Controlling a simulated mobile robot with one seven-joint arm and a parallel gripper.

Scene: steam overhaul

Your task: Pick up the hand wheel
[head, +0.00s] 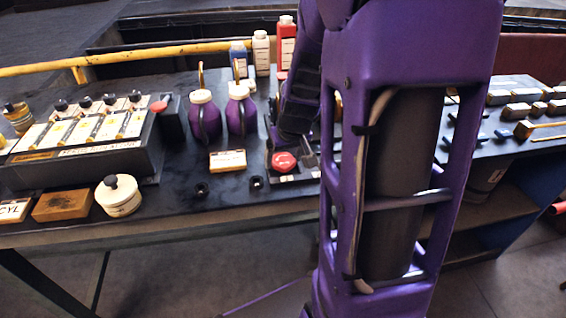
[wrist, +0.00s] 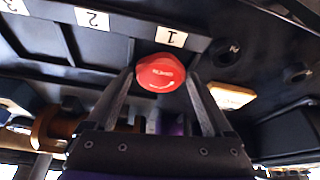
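A red round hand wheel (head: 284,162), with pale lettering on its top, sits on a dark panel near the front of the table. In the wrist view the hand wheel (wrist: 160,73) lies between the tips of my gripper (wrist: 159,80). The two fingers are spread wide, one on each side of it, with little gap. I cannot tell whether they touch it. In the head view my gripper is mostly hidden by my purple arm, just behind the wheel.
Two purple bottles (head: 204,117) stand left of my arm. A labelled box (head: 228,161) lies in front of them. Number plates, one reading 1 (wrist: 171,36), line the panel. A lever bank (head: 90,140) stands at left; small parts lie on the right bench (head: 480,150).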

